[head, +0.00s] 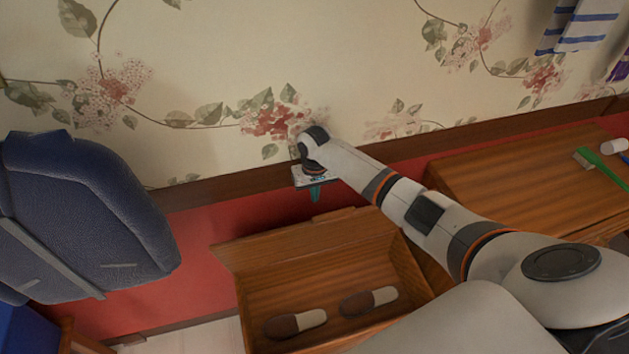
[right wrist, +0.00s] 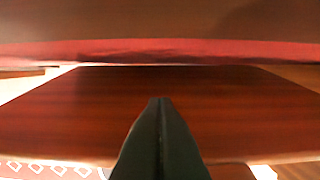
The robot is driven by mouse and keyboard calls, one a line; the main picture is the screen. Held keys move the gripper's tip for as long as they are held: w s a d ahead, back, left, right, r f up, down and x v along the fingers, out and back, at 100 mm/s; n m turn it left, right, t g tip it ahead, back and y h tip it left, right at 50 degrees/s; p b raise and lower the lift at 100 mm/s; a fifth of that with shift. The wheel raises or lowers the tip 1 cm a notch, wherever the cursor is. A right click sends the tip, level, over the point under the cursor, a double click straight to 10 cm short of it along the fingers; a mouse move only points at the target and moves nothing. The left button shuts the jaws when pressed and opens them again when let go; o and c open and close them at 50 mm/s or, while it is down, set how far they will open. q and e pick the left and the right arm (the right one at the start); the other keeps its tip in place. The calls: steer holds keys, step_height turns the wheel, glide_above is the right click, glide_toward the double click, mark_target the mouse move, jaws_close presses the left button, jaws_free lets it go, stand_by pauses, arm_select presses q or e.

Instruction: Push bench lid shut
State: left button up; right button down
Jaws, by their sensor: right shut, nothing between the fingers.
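The bench (head: 408,268) is an open wooden box below the red band of the wall. Its lid (head: 300,238) is raised, along the wall side of the box. Two brown and cream slippers (head: 295,323) (head: 368,300) lie inside. My right gripper (head: 315,193) is shut and empty, between the raised lid and the wall. In the right wrist view its dark fingers (right wrist: 160,110) point at a broad reddish-brown wooden surface (right wrist: 85,110), which looks like the lid. I cannot tell whether they touch it. My left gripper is out of view.
To the right of the open box is a wooden top (head: 500,180) with a green-handled brush (head: 600,165) and a white roll (head: 614,146). A dark blue padded thing (head: 80,205) stands at the left. Striped towels (head: 585,25) hang at the upper right.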

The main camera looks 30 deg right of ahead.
steer(key=s+f+p, duration=0.2)
steer(key=s, duration=0.1)
steer(key=shift+a+f, duration=0.2)
steer(key=shift+a, duration=0.15)
steer(key=shift+s, duration=0.25)
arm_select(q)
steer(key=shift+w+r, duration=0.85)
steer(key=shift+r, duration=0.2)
arm_select(e)
steer(key=shift+a+f, duration=0.1)
steer(key=shift+f, duration=0.15)
steer(key=shift+s, duration=0.1)
